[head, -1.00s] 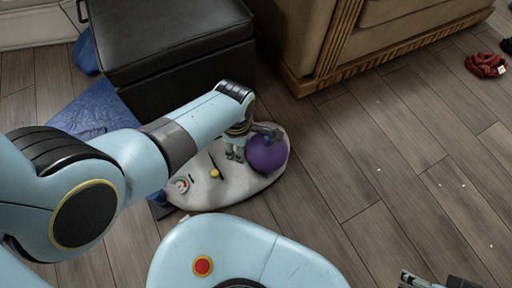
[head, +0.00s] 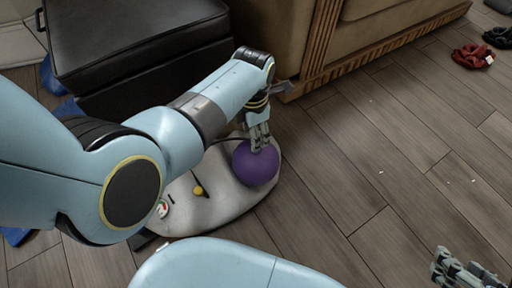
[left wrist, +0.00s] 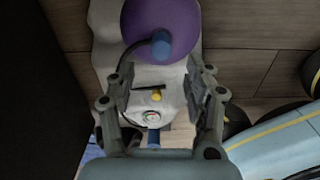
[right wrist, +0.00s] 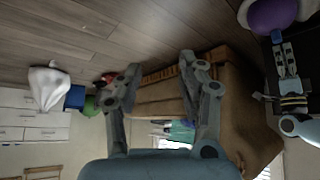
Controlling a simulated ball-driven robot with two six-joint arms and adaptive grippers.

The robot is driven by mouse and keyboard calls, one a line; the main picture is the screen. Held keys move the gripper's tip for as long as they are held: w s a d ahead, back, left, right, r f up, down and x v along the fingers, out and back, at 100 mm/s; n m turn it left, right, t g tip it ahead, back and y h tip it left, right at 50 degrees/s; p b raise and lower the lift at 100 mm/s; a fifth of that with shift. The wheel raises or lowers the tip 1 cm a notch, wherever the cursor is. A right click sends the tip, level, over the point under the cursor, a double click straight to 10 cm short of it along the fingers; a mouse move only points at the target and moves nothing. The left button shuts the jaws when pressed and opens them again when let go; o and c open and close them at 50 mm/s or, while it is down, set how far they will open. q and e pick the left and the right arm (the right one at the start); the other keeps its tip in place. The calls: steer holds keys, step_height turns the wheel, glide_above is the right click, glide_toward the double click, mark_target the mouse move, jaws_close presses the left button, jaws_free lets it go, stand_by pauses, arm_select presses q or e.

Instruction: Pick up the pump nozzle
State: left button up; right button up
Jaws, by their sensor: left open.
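The pump nozzle (left wrist: 161,46) looks like a small blue cylinder at the end of a black hose, against a purple ball (left wrist: 158,22) in the left wrist view. A grey oval body (head: 215,205) with a gauge and a yellow knob (head: 198,191) lies under the hose on the floor. My left gripper (left wrist: 159,82) is open, with the nozzle ahead of its fingertips and nothing between them. In the head view the left gripper (head: 262,146) is over the purple ball and hides the nozzle. My right gripper (right wrist: 160,70) is open and empty, away at the lower right of the head view (head: 462,272).
A black ottoman (head: 140,50) stands behind the grey body, and a brown sofa (head: 285,45) stands behind the ball. Blue cloth lies at the left. A red object (head: 472,56) lies on the floor at the far right. The wooden floor (head: 390,170) between is mostly clear.

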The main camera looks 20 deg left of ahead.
arm_select(q)
steer(key=shift+d+f+b, duration=0.1)
steer(key=shift+f+b, duration=0.6)
steer(key=shift+f, duration=0.2)
steer(key=shift+w+d+f+b, duration=0.15)
steer(key=shift+f+b, duration=0.7)
steer(key=shift+f, duration=0.05)
steer(key=shift+f+b, duration=0.6)
steer(key=shift+f, duration=0.25)
jaws_close()
arm_select(e)
steer(key=t, duration=0.2)
steer(key=w+t, duration=0.1)
steer(key=t, duration=0.1)
steer(key=w+a+r+t, duration=0.1)
steer(key=t, duration=0.2)
steer(key=shift+w+n+y, duration=0.1)
steer(key=shift+n+y, duration=0.2)
steer(key=shift+y, duration=0.1)
